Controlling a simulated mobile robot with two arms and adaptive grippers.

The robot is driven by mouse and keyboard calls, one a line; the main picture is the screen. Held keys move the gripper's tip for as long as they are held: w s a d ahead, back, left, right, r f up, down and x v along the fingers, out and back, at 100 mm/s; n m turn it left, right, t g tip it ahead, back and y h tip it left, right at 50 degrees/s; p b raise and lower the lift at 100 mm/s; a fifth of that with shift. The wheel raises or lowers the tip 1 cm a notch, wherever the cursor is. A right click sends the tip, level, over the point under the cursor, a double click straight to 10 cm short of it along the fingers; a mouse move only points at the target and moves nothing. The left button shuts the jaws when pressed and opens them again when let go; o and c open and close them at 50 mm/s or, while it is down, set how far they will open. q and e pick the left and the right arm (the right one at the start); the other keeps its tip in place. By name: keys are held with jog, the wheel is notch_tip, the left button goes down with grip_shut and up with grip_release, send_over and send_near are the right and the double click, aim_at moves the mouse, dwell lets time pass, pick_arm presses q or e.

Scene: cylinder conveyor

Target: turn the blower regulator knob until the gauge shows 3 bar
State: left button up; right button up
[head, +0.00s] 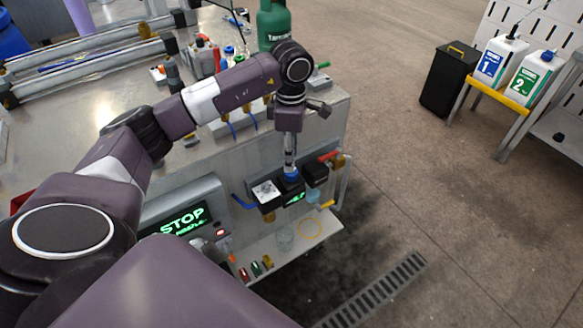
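Whether the fingers are shut on the knob is too small to tell. My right gripper is not in view.
A red-handled valve (329,156) is close on the right. Open floor lies to the right.

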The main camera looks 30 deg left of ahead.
aim_at(291, 174)
pick_arm(q)
jog(key=shift+f+p, duration=0.4)
jog(key=shift+f, duration=2.4)
jog(key=c, duration=0.9)
